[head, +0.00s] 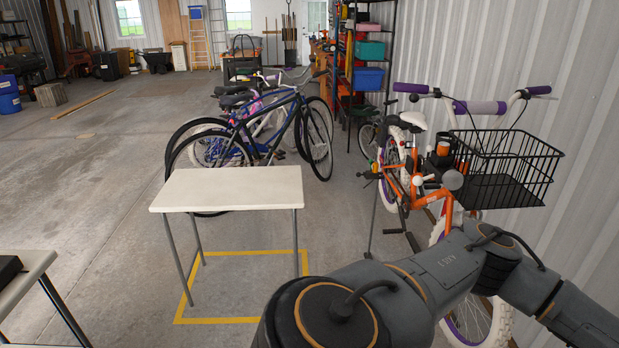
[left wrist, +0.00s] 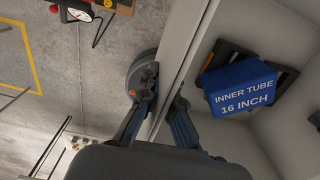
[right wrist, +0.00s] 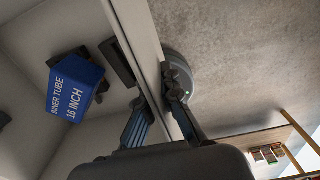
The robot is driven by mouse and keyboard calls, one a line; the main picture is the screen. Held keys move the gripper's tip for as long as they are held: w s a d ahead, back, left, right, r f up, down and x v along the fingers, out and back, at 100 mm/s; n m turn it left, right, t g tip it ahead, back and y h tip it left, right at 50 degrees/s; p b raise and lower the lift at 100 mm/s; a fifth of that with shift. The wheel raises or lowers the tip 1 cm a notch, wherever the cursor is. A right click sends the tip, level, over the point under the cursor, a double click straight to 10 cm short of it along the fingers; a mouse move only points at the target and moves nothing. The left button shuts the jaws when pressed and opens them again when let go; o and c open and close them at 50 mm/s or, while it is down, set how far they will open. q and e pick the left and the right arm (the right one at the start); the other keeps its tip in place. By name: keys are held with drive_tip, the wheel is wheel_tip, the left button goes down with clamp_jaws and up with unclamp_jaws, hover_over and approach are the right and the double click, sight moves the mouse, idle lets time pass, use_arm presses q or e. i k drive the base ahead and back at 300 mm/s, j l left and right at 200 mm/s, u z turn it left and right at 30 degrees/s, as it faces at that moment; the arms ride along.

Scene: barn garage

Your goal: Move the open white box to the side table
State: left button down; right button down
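The open white box shows only in the wrist views. Its wall rim crosses the left wrist view (left wrist: 188,52) and the right wrist view (right wrist: 136,30). Inside lie a blue inner tube carton (left wrist: 240,88) and dark items partly hidden by it. My left gripper (left wrist: 163,100) straddles one wall, one finger outside and one inside, closed on it. My right gripper (right wrist: 156,95) straddles another wall the same way. Neither gripper nor the box shows in the head view. A white-topped table (head: 232,187), bare on top, stands ahead inside a yellow floor outline (head: 250,252).
Another table (head: 24,278) with a black object (head: 9,268) is at the lower left. Several bicycles stand behind the white-topped table. An orange bicycle (head: 415,180) with a black basket (head: 505,168) stands by the right wall. Open concrete floor lies to the left.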

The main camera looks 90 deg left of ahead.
sight(232, 184)
drive_tip(key=u, duration=2.35)
drive_tip(key=i+u, duration=0.1)
drive_tip(key=u, duration=0.25)
drive_tip(key=j+u, duration=0.1)
drive_tip(key=u, duration=0.3)
drive_tip(key=i+u, duration=0.15)
drive_tip(key=u, duration=0.2)
drive_tip(key=i+l, duration=0.15)
drive_tip(key=i, duration=0.6)
drive_tip(key=i+l, duration=0.1)
drive_tip(key=i, duration=0.65)
drive_tip(key=i+l, duration=0.15)
drive_tip(key=i, duration=0.6)
drive_tip(key=i+l, duration=0.1)
drive_tip(key=i, duration=0.65)
